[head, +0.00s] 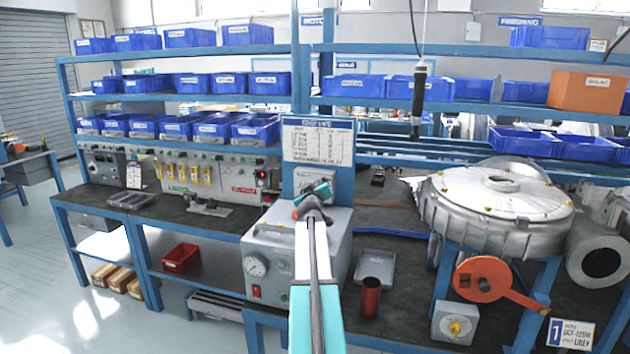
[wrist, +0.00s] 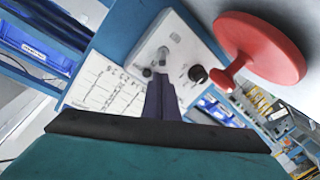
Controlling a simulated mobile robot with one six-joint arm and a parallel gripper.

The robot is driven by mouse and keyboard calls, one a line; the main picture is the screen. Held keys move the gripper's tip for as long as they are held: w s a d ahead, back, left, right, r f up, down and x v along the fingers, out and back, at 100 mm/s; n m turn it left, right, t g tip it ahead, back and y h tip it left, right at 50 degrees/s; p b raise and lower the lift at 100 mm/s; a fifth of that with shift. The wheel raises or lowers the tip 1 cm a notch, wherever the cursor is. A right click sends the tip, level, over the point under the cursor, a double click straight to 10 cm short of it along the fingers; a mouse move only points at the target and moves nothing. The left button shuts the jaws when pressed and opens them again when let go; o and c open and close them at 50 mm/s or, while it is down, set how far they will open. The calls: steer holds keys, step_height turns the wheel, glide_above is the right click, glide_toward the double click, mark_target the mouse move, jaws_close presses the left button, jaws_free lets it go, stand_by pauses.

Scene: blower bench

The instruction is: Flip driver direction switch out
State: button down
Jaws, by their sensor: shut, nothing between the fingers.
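A light grey control box (wrist: 178,50) fills the upper middle of the wrist view. A small silver lever (wrist: 162,56), which looks like the direction switch, stands on its face; I cannot read its marking or tell its position for sure. A black round knob (wrist: 198,73) sits to its right. My gripper (wrist: 161,82) is shut and empty, its fingertips just below the lever; I cannot tell whether they touch. In the head view the same box (head: 315,177) is on the blue post, partly hidden by my gripper (head: 313,190).
A large red mushroom-shaped knob (wrist: 262,48) stands close to the right of the box. A printed sheet (head: 319,140) hangs above the box. A dark driver (head: 418,100) hangs from a cable. A grey gauge press (head: 262,262) and a round blower housing (head: 495,205) flank the arm.

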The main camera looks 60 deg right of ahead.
steer(key=shift+s+f, duration=0.35)
steer(key=shift+f, duration=0.05)
steer(key=shift+f, duration=0.1)
